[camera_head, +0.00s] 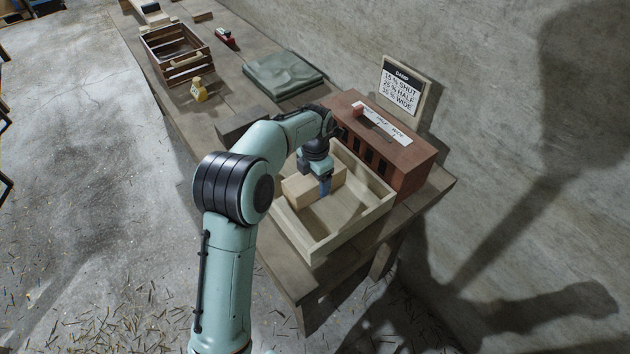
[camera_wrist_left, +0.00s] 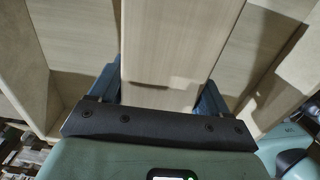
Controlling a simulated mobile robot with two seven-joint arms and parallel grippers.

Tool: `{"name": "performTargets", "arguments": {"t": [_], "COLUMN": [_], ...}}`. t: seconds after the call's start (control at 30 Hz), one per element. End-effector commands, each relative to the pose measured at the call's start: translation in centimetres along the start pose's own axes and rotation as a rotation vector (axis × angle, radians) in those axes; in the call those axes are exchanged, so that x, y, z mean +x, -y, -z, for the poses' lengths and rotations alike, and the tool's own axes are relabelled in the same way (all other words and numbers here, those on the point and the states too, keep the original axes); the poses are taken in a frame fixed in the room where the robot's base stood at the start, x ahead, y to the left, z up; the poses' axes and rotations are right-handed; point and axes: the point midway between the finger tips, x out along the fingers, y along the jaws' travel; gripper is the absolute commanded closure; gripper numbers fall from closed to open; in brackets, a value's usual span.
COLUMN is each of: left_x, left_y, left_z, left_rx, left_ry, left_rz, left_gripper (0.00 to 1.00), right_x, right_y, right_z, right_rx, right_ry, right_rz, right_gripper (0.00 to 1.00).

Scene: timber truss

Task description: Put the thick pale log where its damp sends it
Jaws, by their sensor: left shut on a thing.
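The thick pale log (camera_head: 299,191) is a squared, light wooden block inside a pale open wooden tray (camera_head: 347,228). My left gripper (camera_head: 318,181) comes down over the log from above and is shut on it, one blue finger showing on the near side. In the left wrist view the log (camera_wrist_left: 172,45) runs between both fingers, with tray walls on either side. I cannot tell whether the log touches the tray floor. A sign (camera_head: 402,86) reads DAMP, 15 % SHUT, 25 % HALF, 35 % WIDE. My right gripper is not in view.
A red-brown box (camera_head: 412,166) with dark slots and a white scale strip (camera_head: 383,124) on top stands behind the tray, near the wall. Farther along the bench are a folded green cloth (camera_head: 283,74), a slatted crate (camera_head: 172,53) and a small yellow object (camera_head: 199,90).

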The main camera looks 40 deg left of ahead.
Motion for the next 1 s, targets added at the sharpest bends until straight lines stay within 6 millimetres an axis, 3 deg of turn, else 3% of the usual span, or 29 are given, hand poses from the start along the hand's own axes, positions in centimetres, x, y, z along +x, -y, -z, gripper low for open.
{"name": "performTargets", "arguments": {"t": [0.47, 0.5, 0.53, 0.57, 0.83, 1.0], "left_x": [0.9, 0.9, 0.9, 0.9, 0.5, -1.8], "left_y": [0.0, 0.0, 0.0, 0.0, 0.0, 0.0], "left_z": [-0.1, 0.0, 0.0, 0.0, 0.0, -0.1], "left_rx": [0.000, 0.000, 0.000, 0.000, 0.000, 0.001], "left_ry": [0.003, 0.001, 0.001, 0.001, 0.002, 0.005], "left_rz": [-0.001, -0.001, -0.001, -0.001, -0.001, -0.002], "left_gripper": [0.73, 0.13, 0.04, 0.00, 0.00, 0.00], "right_x": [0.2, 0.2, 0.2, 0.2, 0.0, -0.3], "right_y": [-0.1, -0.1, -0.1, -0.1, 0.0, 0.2], "right_z": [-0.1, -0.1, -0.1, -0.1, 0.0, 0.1], "right_rx": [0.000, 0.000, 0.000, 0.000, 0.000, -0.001], "right_ry": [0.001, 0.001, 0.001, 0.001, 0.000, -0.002], "right_rz": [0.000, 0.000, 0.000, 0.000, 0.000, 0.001], "right_gripper": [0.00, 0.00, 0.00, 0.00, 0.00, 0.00]}}
